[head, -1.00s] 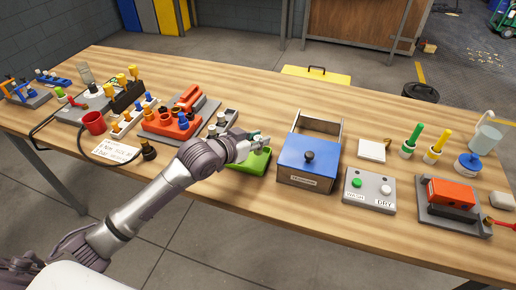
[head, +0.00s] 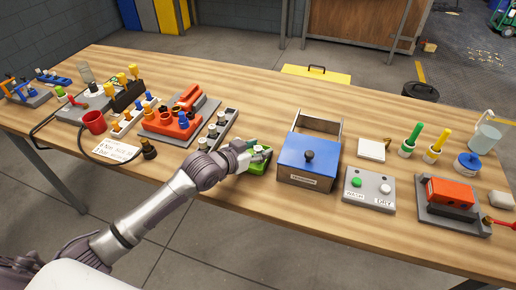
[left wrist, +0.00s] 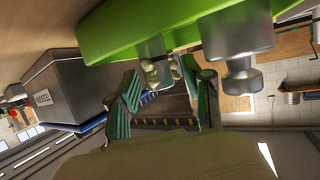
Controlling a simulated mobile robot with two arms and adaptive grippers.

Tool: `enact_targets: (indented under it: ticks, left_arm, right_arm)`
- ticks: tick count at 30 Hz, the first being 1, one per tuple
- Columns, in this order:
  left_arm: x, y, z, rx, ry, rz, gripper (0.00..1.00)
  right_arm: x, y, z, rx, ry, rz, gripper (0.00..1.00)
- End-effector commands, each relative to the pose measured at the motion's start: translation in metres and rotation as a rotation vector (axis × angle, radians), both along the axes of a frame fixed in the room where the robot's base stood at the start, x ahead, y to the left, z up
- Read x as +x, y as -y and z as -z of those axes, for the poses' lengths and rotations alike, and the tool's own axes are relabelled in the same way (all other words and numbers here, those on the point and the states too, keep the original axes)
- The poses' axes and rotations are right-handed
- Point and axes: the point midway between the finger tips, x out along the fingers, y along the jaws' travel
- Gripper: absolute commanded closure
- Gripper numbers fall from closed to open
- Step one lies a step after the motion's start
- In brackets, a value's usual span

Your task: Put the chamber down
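My left gripper (head: 258,149) is at the green block (head: 258,169) on the table, left of the blue-lidded box. In the left wrist view its two green-padded fingers (left wrist: 158,72) stand apart, with a small metal chamber (left wrist: 155,62) with a pale end between them. Slim gaps seem to show beside the chamber, so the fingers look open around it. The chamber sits at the green block (left wrist: 120,32), beside a larger metal cylinder (left wrist: 238,48). In the head view the fingers and wrist largely hide the chamber. My right gripper is not in view.
The blue-lidded box (head: 309,164) stands close on the right. A grey rack (head: 232,117) with several cylinders is just behind and left of my wrist. The red fixture (head: 170,125) is farther left. A button panel (head: 370,190) is on the right.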

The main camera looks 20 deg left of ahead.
Motion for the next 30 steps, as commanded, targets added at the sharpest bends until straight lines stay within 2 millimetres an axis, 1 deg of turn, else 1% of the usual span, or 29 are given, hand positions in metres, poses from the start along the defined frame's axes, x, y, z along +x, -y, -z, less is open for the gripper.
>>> enact_targets:
  ticks: [6,8,11,15,21,25,30]
  left_arm:
    - [-0.001,0.000,-0.004,0.000,0.001,0.000,0.50]
    - [-0.006,-0.004,-0.005,0.001,0.001,-0.001,0.50]
    - [-0.021,-0.010,-0.011,0.003,0.000,0.000,0.50]
    - [-0.047,-0.022,-0.023,0.003,0.000,0.001,0.50]
    - [-0.081,-0.036,-0.038,0.004,-0.002,0.001,0.50]
    - [-0.094,-0.043,-0.044,0.001,-0.002,-0.001,0.50]
    - [-0.101,-0.046,-0.049,0.000,-0.001,0.000,0.50]
  right_arm:
    - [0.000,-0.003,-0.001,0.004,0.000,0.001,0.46]
    - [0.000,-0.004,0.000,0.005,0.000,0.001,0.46]
    - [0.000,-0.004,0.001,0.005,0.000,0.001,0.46]
    - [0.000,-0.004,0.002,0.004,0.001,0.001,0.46]
    - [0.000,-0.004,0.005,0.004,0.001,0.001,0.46]
    - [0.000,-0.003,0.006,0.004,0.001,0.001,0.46]
    - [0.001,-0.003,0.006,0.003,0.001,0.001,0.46]
